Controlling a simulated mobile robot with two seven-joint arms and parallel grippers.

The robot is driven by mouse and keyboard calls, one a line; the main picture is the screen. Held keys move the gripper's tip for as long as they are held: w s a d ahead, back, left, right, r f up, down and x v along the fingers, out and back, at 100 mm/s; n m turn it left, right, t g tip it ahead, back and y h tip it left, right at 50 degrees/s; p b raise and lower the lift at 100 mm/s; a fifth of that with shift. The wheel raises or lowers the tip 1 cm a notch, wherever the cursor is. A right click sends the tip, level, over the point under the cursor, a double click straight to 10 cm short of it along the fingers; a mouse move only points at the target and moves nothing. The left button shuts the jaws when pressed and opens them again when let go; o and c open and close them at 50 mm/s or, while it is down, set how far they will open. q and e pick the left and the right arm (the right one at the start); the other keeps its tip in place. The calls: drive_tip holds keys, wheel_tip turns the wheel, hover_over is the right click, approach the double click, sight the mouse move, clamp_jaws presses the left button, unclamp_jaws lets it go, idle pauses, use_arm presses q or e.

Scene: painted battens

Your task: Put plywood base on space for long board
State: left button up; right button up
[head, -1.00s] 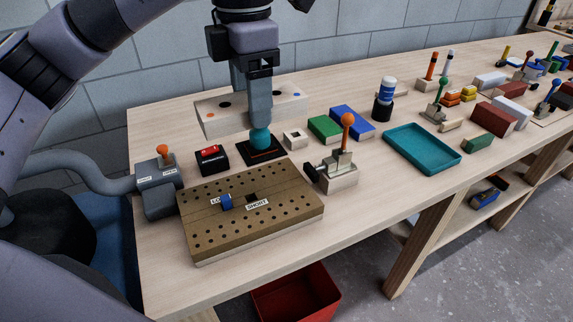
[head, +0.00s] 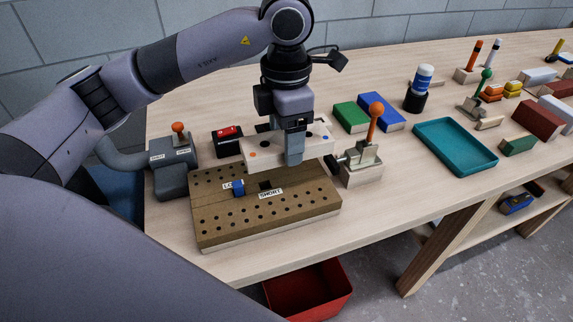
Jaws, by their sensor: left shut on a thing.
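The plywood base (head: 258,159), a pale board with dark holes and orange and blue dots, is held by my left gripper (head: 294,162). The gripper is shut on it near its right half. The board is over the back part of a brown perforated fixture (head: 300,210); whether it touches cannot be told. The space for the long board carries a label (head: 228,184) partly covered by a blue peg (head: 238,188). A "SHORT" label (head: 270,193) lies to its right. My right gripper is out of view.
A toggle clamp (head: 362,165) with an orange knob stands close to the fixture's right. A grey switch box (head: 172,160) is at left, a black-and-red box (head: 228,140) behind. A teal tray (head: 455,146) is further right. A red bin (head: 308,290) sits below the table edge.

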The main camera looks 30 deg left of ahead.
sight(287, 180)
use_arm(q)
drive_tip(key=shift+f, duration=3.5)
drive_tip(key=shift+f, duration=0.15)
drive_tip(key=o, duration=1.1)
wheel_tip(287, 180, up, 12)
drive_tip(key=shift+r+b, duration=0.2)
drive_tip(key=shift+b, duration=0.15)
